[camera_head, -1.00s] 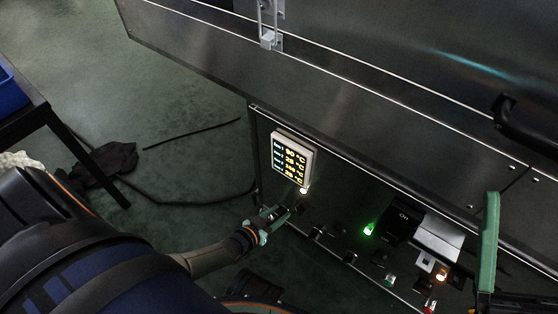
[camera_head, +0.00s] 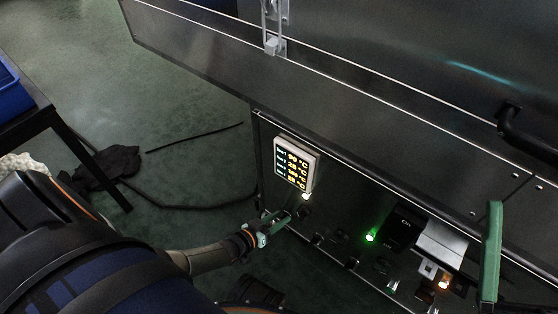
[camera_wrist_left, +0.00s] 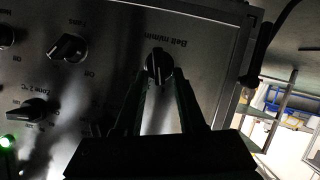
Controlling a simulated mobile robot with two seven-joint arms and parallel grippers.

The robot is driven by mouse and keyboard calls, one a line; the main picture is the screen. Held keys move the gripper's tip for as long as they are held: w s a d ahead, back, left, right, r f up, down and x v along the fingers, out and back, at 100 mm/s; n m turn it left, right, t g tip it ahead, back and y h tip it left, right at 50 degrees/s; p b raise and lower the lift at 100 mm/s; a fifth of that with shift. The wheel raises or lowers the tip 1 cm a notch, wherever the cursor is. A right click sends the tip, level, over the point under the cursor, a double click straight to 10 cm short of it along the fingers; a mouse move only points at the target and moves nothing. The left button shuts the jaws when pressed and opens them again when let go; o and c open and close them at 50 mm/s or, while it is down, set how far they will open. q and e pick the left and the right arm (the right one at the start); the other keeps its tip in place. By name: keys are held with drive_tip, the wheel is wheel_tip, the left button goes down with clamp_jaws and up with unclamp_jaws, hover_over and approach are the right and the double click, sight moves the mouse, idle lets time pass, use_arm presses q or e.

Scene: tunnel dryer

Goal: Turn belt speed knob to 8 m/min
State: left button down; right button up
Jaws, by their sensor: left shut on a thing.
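The belt speed knob (camera_wrist_left: 159,65) is a black knob with a pale pointer line, under an upside-down label that appears to read "Belt m/min" in the left wrist view. Its dial numbers are too small to read. My left gripper (camera_wrist_left: 162,84) is shut on this knob, one finger on each side of it. In the head view my left gripper (camera_head: 275,224) reaches the lower left of the dark control panel (camera_head: 268,150), where it hides the knob. My right gripper is not in view.
A lit display (camera_head: 296,164) sits above the knob. Other black knobs (camera_wrist_left: 68,47) are beside it, and a green lamp (camera_head: 372,237) glows farther right. A green upright bar (camera_head: 491,250) stands at the right. A dark cable (camera_head: 170,205) lies on the floor.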

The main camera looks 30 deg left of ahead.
use_arm(q)
drive_tip(key=shift+h, duration=0.3)
drive_tip(key=c, duration=0.9)
unclamp_jaws()
drive_tip(key=shift+o, duration=0.2)
drive_tip(key=p+v, duration=0.5)
drive_tip(key=v, duration=0.7)
drive_tip(key=shift+s+r+p, duration=0.15)
drive_tip(key=shift+r+p, duration=0.05)
drive_tip(key=shift+p, duration=0.2)
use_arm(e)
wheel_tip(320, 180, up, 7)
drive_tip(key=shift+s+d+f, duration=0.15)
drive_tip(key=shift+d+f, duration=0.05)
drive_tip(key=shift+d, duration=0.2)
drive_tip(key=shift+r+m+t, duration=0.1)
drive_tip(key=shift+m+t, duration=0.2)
